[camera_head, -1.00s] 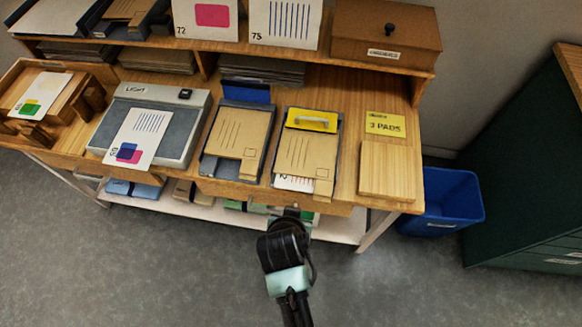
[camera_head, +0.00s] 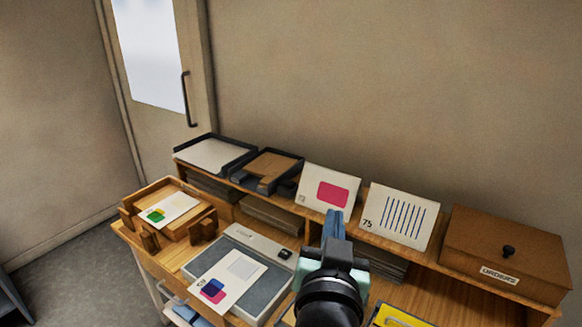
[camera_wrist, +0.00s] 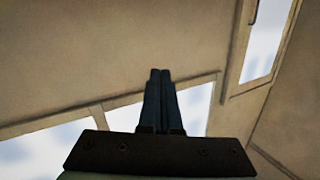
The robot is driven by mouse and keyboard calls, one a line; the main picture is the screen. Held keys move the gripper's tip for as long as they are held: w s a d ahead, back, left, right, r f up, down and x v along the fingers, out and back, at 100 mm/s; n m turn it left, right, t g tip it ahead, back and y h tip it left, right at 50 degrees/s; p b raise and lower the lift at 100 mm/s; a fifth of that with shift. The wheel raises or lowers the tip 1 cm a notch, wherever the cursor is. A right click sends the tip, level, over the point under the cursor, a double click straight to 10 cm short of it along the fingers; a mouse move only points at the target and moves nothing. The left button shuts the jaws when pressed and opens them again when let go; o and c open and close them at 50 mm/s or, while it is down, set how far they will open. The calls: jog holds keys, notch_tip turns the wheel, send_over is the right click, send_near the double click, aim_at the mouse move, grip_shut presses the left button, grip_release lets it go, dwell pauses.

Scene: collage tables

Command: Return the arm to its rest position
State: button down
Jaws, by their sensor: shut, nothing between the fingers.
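My gripper (camera_head: 334,222) is raised in front of the table in the head view, its fingers pointing up and away from me. Its two dark fingers lie side by side, shut, with nothing between them; this also shows in the wrist view (camera_wrist: 163,100). The wrist view faces walls, bright panes and a frame, with no table in sight. My arm hides part of the tabletop.
On the shelf stand a pink-patch card (camera_head: 333,194), a striped card (camera_head: 400,216), a brown box labelled "ORDERS" (camera_head: 509,250) and dark trays (camera_head: 215,154). Below are a light box (camera_head: 266,275) with a card on it, and a wooden tray (camera_head: 142,203). A door (camera_head: 200,75) is behind left.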

jog(key=s+a+r+n+t+y, duration=0.1)
jog(key=s+a+r+t, duration=0.1)
jog(key=r, duration=0.8)
jog(key=s+a+r+n+t+y, duration=0.1)
jog(key=s+r+t, duration=0.4)
jog(key=r, duration=0.6)
jog(key=s+a+r+n+t+y, duration=0.1)
jog(key=s+a+r+t, duration=0.2)
jog(key=s+r, duration=0.4)
notch_tip(320, 180, up, 4)
jog(key=shift+a+f+n, duration=0.15)
jog(key=shift+n, duration=0.15)
